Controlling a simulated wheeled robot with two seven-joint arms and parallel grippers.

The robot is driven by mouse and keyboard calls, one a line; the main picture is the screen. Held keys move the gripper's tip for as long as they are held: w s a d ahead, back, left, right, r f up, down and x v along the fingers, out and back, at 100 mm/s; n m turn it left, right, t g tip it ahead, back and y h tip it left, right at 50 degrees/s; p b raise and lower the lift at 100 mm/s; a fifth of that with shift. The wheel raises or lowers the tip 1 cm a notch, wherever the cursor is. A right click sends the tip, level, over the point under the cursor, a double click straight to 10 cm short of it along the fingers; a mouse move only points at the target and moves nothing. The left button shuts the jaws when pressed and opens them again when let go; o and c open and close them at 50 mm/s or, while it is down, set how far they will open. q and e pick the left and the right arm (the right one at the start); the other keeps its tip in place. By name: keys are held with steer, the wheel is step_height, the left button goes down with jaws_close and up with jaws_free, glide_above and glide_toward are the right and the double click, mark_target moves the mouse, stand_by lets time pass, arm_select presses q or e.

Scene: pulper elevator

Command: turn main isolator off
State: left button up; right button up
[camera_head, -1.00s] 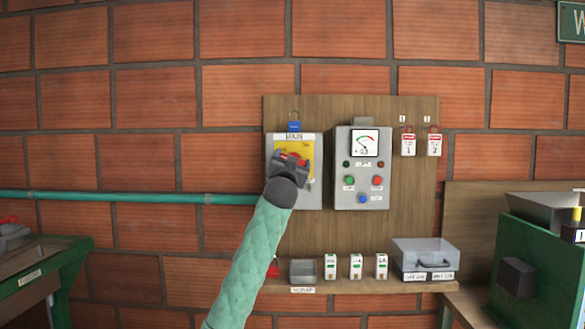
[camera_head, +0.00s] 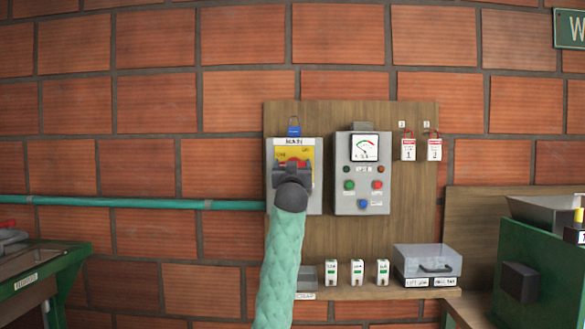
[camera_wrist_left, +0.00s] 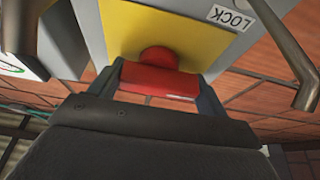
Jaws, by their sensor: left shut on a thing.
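The main isolator (camera_head: 312,200) is a grey box with a yellow plate and a MAIN label, on the wooden board. Its red handle (camera_head: 294,161) shows just above my left gripper (camera_head: 293,174). In the left wrist view the red handle (camera_wrist_left: 160,82) lies between the two fingers of my left gripper (camera_wrist_left: 160,95), which is shut on it. The yellow plate (camera_wrist_left: 125,25) is close behind the handle. My gripper covers the lower plate in the head view, so I cannot read the handle's position there. My right gripper is out of view.
A blue padlock (camera_head: 293,131) is at the isolator's top. A grey control box (camera_head: 347,202) with a dial and buttons stands close to the right. Red-and-white tags (camera_head: 408,150) hang further right. Below, a shelf (camera_head: 350,293) holds small boxes and a clear case (camera_head: 427,260).

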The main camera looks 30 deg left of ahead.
arm_select(q)
steer(key=o, duration=1)
steer(key=shift+s+d+f, duration=0.25)
steer(key=shift+s, duration=0.15)
steer(key=b+v, duration=0.1)
steer(key=v, duration=0.5)
steer(key=shift+s+d+f, duration=0.15)
steer(key=shift+s+d, duration=0.05)
steer(key=shift+s, duration=0.1)
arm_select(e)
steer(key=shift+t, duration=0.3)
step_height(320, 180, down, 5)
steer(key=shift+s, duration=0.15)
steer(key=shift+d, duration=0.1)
